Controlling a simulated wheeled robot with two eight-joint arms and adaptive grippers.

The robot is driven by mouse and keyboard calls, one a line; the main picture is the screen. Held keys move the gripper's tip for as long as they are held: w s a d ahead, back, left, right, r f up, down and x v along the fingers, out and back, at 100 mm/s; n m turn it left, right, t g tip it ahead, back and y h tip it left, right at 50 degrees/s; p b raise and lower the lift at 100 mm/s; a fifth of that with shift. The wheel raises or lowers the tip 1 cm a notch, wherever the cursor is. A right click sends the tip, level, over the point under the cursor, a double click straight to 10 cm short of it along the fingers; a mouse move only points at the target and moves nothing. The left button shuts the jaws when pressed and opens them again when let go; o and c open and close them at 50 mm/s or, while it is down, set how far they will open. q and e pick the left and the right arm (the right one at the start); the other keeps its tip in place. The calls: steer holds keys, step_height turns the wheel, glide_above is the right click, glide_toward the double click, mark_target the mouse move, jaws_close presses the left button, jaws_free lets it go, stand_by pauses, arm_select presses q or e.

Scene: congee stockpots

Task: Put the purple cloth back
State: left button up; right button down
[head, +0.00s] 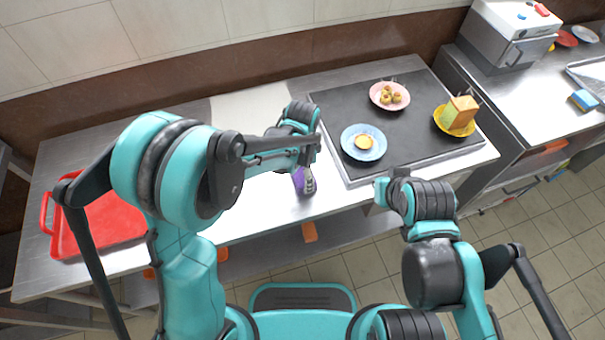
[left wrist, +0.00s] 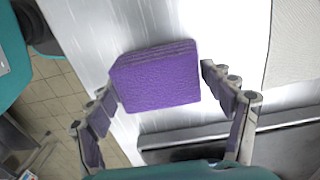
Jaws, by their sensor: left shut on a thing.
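The purple cloth (left wrist: 155,82) is a folded, layered block in the left wrist view. It sits between the two fingers of my left gripper (left wrist: 160,88), which is shut on it. In the head view a little purple of the cloth (head: 298,180) shows beside the fingers of my left gripper (head: 305,184), over the steel table near its front edge. Most of the cloth is hidden there by my arm. Whether it touches the table I cannot tell. My right arm is bent at the right, and its gripper fingers do not show.
A red tray (head: 62,246) lies at the table's left end. A dark slab (head: 345,105) at the right bears a blue plate (head: 350,153), a pink plate (head: 374,100) and a yellow plate (head: 439,127) with food. A pale sheet (head: 235,106) lies behind. Bare steel lies between tray and slab.

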arm_select(q)
steer(key=o, duration=1.2)
steer(key=shift+f, duration=0.1)
steer(key=shift+c, duration=0.2)
steer(key=shift+r, duration=0.35)
step_height(320, 180, up, 12)
steer(key=p, duration=0.4)
steer(key=s+a+r+n+t, duration=0.3)
steer(key=s+a+n, duration=0.3)
steer(key=a, duration=0.3)
steer(key=s+a+r+n+t, duration=0.4)
steer(key=s+a+n, duration=0.2)
steer(key=a+n, duration=0.2)
steer(key=shift+a, duration=0.4)
